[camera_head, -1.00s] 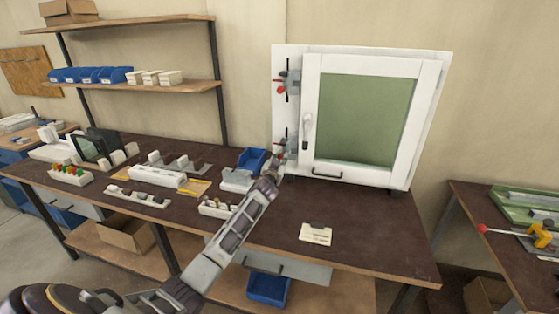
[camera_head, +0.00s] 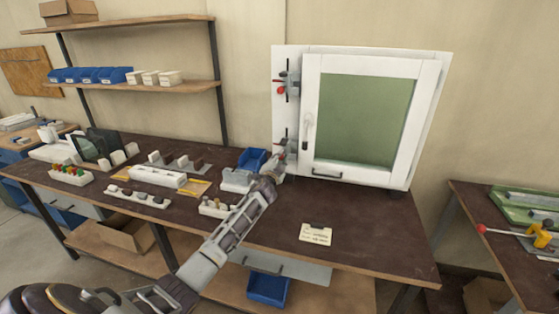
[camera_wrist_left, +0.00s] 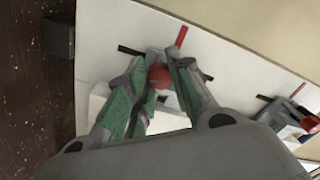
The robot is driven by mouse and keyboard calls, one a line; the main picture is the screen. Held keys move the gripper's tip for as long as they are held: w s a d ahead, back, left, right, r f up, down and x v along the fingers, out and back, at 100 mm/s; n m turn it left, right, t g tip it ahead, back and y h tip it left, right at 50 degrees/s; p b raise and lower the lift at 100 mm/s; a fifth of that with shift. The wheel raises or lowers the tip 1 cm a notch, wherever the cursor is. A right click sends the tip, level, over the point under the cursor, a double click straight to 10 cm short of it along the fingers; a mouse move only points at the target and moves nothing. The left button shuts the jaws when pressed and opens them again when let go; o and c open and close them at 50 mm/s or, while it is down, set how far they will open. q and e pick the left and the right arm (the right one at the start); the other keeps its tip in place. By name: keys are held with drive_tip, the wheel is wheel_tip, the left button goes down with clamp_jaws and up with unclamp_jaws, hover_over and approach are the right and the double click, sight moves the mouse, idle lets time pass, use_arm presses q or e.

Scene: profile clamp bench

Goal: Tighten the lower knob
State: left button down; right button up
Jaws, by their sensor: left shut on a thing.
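The white cabinet (camera_head: 287,62) with a framed green panel stands at the back of the bench. Two clamps sit one above the other on its left side strip. The upper knob (camera_head: 281,90) is red and untouched. My left gripper (camera_head: 281,158) is at the lower clamp (camera_head: 280,141) and mostly hides the lower knob in the head view. In the left wrist view, the red lower knob (camera_wrist_left: 159,76) sits between the green-padded fingers of my left gripper (camera_wrist_left: 152,84), which is shut on it. My right gripper is not in view.
A blue bin (camera_head: 252,160) and a white block (camera_head: 237,180) stand close left of my left gripper. A small card (camera_head: 316,234) lies on the dark bench top (camera_head: 365,235). The upper clamp (camera_wrist_left: 297,117) shows in the left wrist view.

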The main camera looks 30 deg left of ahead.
use_arm(q)
drive_tip(key=m, duration=0.6)
drive_tip(key=shift+p, duration=0.3)
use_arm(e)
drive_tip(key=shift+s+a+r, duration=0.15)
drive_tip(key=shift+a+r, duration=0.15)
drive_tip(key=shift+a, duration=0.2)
use_arm(q)
drive_tip(key=c, duration=1.3)
unclamp_jaws()
drive_tip(key=shift+c, duration=0.2)
drive_tip(key=shift+o, duration=0.5)
drive_tip(key=v, duration=1.2)
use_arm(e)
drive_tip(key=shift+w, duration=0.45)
